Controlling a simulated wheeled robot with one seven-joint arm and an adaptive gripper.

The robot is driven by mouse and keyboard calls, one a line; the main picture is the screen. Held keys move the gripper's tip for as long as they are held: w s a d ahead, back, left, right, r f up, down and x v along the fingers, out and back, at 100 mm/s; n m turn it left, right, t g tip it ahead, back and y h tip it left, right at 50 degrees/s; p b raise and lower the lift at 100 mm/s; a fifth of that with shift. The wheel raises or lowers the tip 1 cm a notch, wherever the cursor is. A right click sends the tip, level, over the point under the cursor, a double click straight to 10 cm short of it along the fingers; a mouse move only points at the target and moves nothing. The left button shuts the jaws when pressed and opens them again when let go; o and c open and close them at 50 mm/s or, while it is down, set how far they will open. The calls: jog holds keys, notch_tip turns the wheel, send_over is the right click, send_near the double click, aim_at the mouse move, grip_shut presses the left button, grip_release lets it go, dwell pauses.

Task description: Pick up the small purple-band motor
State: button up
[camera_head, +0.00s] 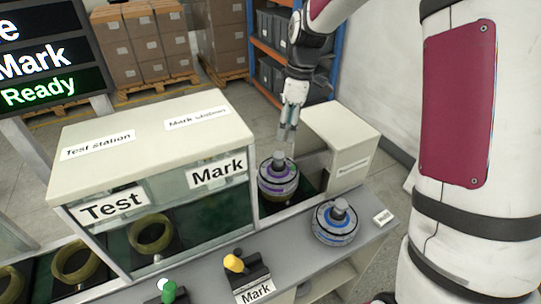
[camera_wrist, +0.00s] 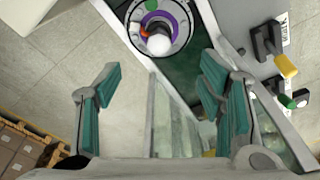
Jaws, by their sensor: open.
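The purple-band motor (camera_head: 278,182) stands upright on the dark green belt, in the gap between the station housing and a pale box. It has a grey body, a purple ring and a shaft stub on top. In the wrist view the motor (camera_wrist: 178,27) shows at the top edge, partly cut off, beyond my fingertips. My gripper (camera_head: 287,134) points down just above the motor in the head view. In the wrist view my gripper (camera_wrist: 160,78) has its two teal-padded fingers wide apart with nothing between them.
A blue-band motor (camera_head: 336,226) stands on the grey bench to the right. The station housing (camera_head: 150,135) is close on the left and the pale box (camera_head: 345,140) on the right. A yellow-knobbed lever (camera_head: 235,264) and a green one (camera_head: 168,291) stand in front.

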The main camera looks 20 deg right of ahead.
aim_at(280, 154)
jog(key=f, duration=0.5)
jog(key=w+a+f, duration=0.1)
jog(key=f, duration=0.2)
jog(key=shift+w+f+p, duration=0.1)
jog(key=shift+p, duration=0.2)
jog(key=shift+a+f+p, duration=0.2)
jog(key=shift+f+p, duration=0.1)
jog(key=shift+f, duration=1.2)
jog(key=shift+a+f+p, duration=0.2)
jog(key=shift+f+p, duration=0.05)
jog(key=shift+f, duration=1.2)
grip_shut()
jog(key=shift+r, duration=0.1)
